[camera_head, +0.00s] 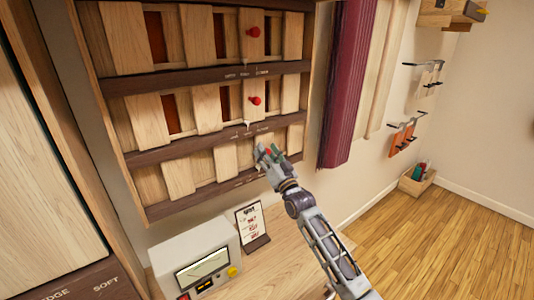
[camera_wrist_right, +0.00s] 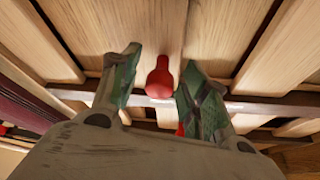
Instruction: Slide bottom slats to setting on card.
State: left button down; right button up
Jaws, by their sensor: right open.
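A wooden wall panel holds three rows of slats between dark rails. The bottom slats (camera_head: 178,177) are pale wood, with gaps between several of them. My right gripper (camera_head: 268,153) is at the right part of the bottom row in the head view. In the right wrist view my right gripper (camera_wrist_right: 156,85) is open, its green-padded fingers on either side of a red knob (camera_wrist_right: 159,80) on a slat (camera_wrist_right: 150,25); whether they touch it cannot be told. The setting card (camera_head: 252,226) stands on the desk below, its text too small to read. My left gripper is out of view.
The upper slats have red knobs (camera_head: 254,31) and the middle slats too (camera_head: 255,100). A white meter box (camera_head: 196,257) stands on the desk (camera_head: 290,262) below the panel. A maroon curtain-like panel (camera_head: 346,80) hangs to the right. The wooden floor at right is mostly clear.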

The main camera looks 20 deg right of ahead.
jog(key=shift+c, duration=0.4)
grip_shut()
jog(key=a, duration=0.2)
jog(key=s+a+p, duration=0.1)
jog(key=a, duration=0.1)
jog(key=shift+s, duration=0.2)
jog(key=shift+d, duration=0.1)
jog(key=shift+o, duration=0.4)
grip_release()
